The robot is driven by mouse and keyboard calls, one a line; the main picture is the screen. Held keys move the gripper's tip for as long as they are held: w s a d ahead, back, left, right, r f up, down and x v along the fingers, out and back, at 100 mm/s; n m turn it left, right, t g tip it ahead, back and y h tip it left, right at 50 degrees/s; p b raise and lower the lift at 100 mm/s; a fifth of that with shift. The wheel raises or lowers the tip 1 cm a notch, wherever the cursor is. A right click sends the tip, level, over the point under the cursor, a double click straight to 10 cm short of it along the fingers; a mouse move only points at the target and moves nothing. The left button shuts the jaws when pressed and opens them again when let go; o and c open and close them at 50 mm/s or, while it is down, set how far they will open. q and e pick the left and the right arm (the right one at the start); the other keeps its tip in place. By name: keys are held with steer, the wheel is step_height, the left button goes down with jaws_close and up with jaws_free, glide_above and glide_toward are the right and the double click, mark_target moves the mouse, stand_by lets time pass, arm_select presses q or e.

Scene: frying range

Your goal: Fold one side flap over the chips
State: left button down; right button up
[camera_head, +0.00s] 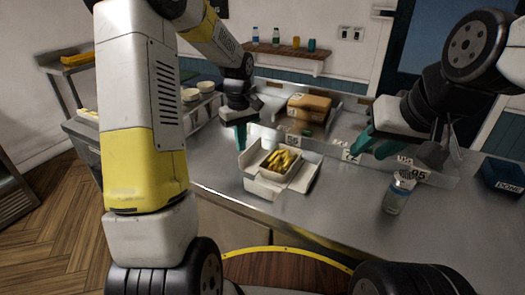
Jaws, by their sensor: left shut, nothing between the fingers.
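A white carton (262,188) stands on the steel counter with its flaps standing open to the sides. Yellow chips (280,161) fill its middle and are uncovered. My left gripper (241,146), with teal fingers, is shut and empty just above and behind the carton's left flap (249,153). Whether it touches the flap is hard to tell. The right flap (306,177) leans outward. My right gripper (367,150) is to the right of the carton, over the back of the counter, its teal fingers apart and empty.
A shaker (397,194) stands on the right of the counter (340,215). A low partition with number labels runs behind the carton, with brown boxes (309,106) beyond. White bowls (191,95) are at the back left. A dark blue box (503,174) sits far right. The counter front is clear.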

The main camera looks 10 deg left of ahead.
arm_select(q)
steer(key=shift+f, duration=0.1)
steer(key=shift+f, duration=1.05)
steer(key=shift+r, duration=0.1)
steer(key=shift+r, duration=1.6)
steer(key=shift+s+d+r, duration=0.25)
steer(key=shift+d, duration=0.35)
steer(key=shift+s+d+r, duration=0.2)
steer(key=shift+s+d, duration=0.05)
steer(key=shift+d, duration=0.35)
steer(key=shift+s+d+r, duration=0.25)
steer(key=shift+d, duration=0.35)
steer(key=shift+s+d+r, duration=0.35)
steer(key=shift+d+r, duration=0.2)
steer(key=shift+d, duration=0.25)
steer(key=shift+s+d+r, duration=0.3)
steer(key=shift+d+r, duration=0.2)
steer(key=shift+d, duration=0.3)
